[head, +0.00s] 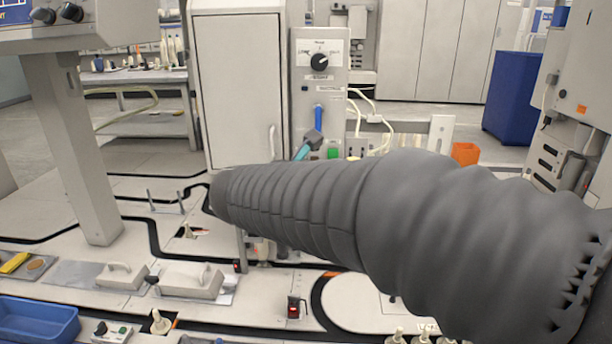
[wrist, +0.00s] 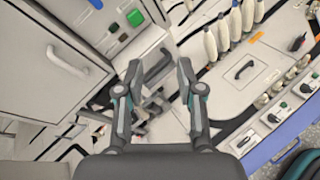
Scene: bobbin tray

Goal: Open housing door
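The housing is a tall white cabinet whose front door (head: 237,85) looks shut. Its pale vertical handle (head: 272,142) is low on the door's right side. In the wrist view the door (wrist: 30,75) fills the left, with the handle (wrist: 68,62) left of my fingers. My gripper (wrist: 158,72) is open, its two dark fingers apart with nothing between them. It is apart from the handle, to its right in the wrist view. In the head view my grey arm hides most of the gripper and the area below the door.
A control panel (head: 320,90) with a black knob stands right of the door. A white post (head: 70,150) stands left. A grey handle plate (wrist: 244,75) and several bobbins (wrist: 225,35) show in the wrist view. A blue tray (head: 35,318) is front left.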

